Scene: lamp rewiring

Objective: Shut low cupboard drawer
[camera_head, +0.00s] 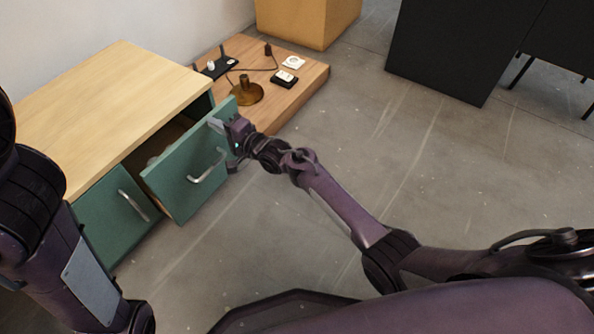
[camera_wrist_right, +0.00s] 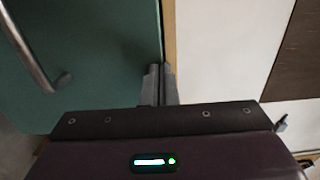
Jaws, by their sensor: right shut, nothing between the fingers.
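The low cupboard (camera_head: 105,85) has a light wood top and green fronts. Its right-hand drawer (camera_head: 178,178) stands pulled out, with a dark gap behind the front and a pale item (camera_head: 153,160) partly visible inside. A curved metal handle (camera_head: 208,168) is on that front. My right gripper (camera_head: 217,125) is shut and empty at the upper right part of the drawer front. In the right wrist view its fingertips (camera_wrist_right: 159,72) are together at the edge of the green front (camera_wrist_right: 95,50); I cannot tell whether they touch it. My left gripper is out of view; only my left arm shows.
A low wooden platform (camera_head: 300,82) beside the cupboard holds a brass lamp base (camera_head: 246,94) with a cord, a dark tray and small parts. A yellow-brown box (camera_head: 300,20) and a black cabinet (camera_head: 450,45) stand behind. The grey floor (camera_head: 400,150) is open to the right.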

